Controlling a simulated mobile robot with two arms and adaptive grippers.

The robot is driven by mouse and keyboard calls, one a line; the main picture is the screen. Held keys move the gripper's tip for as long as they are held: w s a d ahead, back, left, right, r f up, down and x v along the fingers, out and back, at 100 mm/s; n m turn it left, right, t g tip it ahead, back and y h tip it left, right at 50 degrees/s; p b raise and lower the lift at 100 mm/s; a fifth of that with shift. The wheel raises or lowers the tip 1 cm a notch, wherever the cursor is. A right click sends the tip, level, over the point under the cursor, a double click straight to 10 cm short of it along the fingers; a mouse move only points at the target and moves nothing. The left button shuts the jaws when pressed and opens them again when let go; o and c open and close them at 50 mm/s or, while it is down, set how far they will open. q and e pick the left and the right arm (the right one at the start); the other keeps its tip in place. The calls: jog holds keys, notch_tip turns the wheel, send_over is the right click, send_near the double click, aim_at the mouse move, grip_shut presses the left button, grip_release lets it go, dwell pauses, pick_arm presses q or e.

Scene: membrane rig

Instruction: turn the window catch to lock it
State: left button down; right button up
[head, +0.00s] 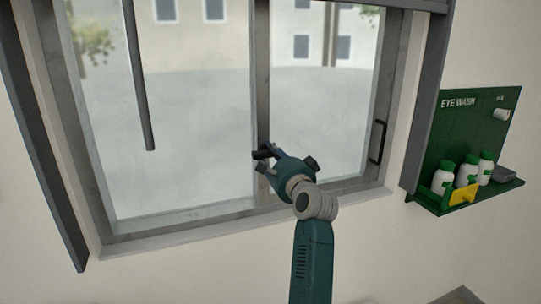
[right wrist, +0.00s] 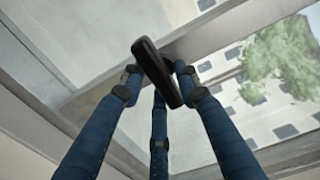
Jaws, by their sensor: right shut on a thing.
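The window catch (head: 262,154) is a small black lever on the grey middle upright of the window. In the right wrist view the catch (right wrist: 157,72) is a dark, rounded bar that slants from upper left to lower right. My right gripper (head: 268,160) is at the catch, and its blue fingers (right wrist: 158,88) with dark tips close around the bar. The fingertips partly cover the catch's sides, and its mount is hidden. My left gripper is in neither view.
The window frame (head: 185,218) surrounds two panes. A black handle (head: 378,141) is on the right sash. A dark rod (head: 138,80) hangs before the left pane. A green eye wash shelf (head: 425,199) with white bottles stands out from the wall at right.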

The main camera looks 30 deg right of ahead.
jog(key=shift+f, duration=0.35)
jog(key=o, duration=0.9)
jog(key=shift+o, duration=0.5)
jog(key=shift+r, duration=0.1)
jog(key=v, duration=1.2)
